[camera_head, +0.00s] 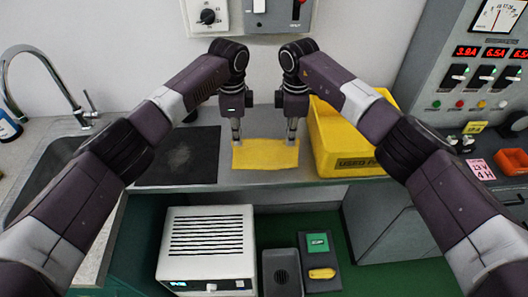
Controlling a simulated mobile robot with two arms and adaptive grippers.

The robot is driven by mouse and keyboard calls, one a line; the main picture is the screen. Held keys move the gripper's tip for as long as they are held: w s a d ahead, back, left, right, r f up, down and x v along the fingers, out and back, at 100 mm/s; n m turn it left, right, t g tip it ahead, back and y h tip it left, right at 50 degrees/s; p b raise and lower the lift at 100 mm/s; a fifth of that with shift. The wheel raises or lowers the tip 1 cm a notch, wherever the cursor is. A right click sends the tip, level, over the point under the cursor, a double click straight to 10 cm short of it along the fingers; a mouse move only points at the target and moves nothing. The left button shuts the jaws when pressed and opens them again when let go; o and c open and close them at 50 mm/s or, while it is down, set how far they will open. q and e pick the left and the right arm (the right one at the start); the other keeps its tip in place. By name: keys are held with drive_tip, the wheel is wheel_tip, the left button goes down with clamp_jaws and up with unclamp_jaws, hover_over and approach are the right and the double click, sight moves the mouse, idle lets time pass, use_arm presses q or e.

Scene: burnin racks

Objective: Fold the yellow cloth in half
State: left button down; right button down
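The yellow cloth (265,156) lies on the grey counter in the middle, between a dark mat and a yellow bin. It shows as a wide, shallow rectangle, and its far edge lies near both grippers. My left gripper (236,142) points down at the cloth's far left corner. My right gripper (292,140) points down at its far right corner. Both fingertips are small and meet the cloth's outline; I cannot tell whether they pinch it or whether they are open.
The dark mat (182,157) lies left of the cloth, with a sink (52,168) and tap beyond it. The yellow bin (345,150) stands close on the right. A control panel (478,75) is at the far right. A white device (208,245) stands below the counter's front edge.

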wheel_tip(320, 180, up, 9)
drive_tip(key=p, duration=0.9)
drive_tip(key=shift+d+f+b, duration=0.1)
drive_tip(key=shift+b, duration=0.2)
